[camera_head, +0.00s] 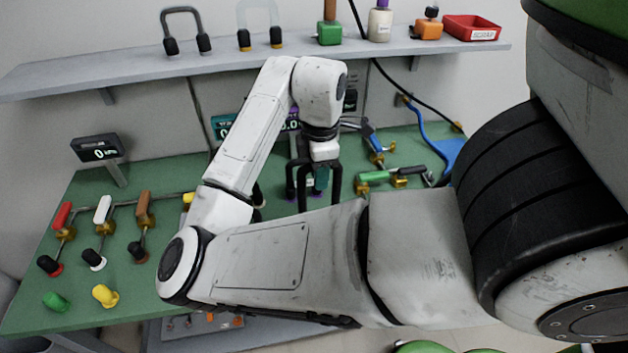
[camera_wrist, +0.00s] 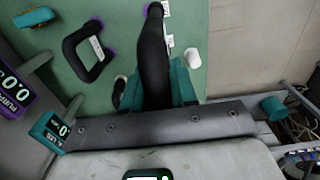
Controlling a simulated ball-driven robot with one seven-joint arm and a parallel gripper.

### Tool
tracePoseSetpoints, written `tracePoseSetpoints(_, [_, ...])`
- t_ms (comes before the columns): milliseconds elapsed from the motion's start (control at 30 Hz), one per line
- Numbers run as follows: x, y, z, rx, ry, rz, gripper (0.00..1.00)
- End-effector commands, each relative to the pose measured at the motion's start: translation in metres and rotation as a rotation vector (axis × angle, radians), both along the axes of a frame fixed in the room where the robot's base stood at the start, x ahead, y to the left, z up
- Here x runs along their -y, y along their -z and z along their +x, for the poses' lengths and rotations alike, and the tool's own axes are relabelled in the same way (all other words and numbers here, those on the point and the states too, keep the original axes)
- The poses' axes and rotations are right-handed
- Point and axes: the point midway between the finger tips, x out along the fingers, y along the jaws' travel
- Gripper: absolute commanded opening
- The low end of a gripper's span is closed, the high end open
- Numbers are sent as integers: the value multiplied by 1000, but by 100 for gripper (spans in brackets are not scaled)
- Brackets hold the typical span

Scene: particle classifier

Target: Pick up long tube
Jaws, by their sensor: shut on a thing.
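A black curved tube (camera_wrist: 153,62) runs up the middle of the wrist view, with a white label and a purple end at its top. My gripper (camera_wrist: 157,92) has teal fingers on either side of this tube and is shut on it. In the head view my gripper (camera_head: 321,178) is low over the back part of the green table, with black tube legs (camera_head: 336,182) beside it. The lower part of the tube is hidden behind my fingers and wrist in the wrist view.
Another black looped tube (camera_wrist: 88,52) with purple ends stands close by. Valves stand left on the green table (camera_head: 180,260). A blue tool (camera_head: 450,152) lies right.

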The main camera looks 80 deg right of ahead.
Motion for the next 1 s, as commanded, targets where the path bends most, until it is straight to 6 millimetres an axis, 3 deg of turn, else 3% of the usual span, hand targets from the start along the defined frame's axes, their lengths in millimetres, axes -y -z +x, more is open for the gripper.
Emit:
tracePoseSetpoints(33, [-5,-15,-6,7,5,-3,0])
tracePoseSetpoints(167, [-20,-42,-24,7,7,0,0])
tracePoseSetpoints(400, [-54,-64,-68,2,6,0,0])
tracePoseSetpoints(633, [-71,-75,-90,0,2,0,0])
tracePoseSetpoints(1000, [-76,-78,-96,0,0,1,0])
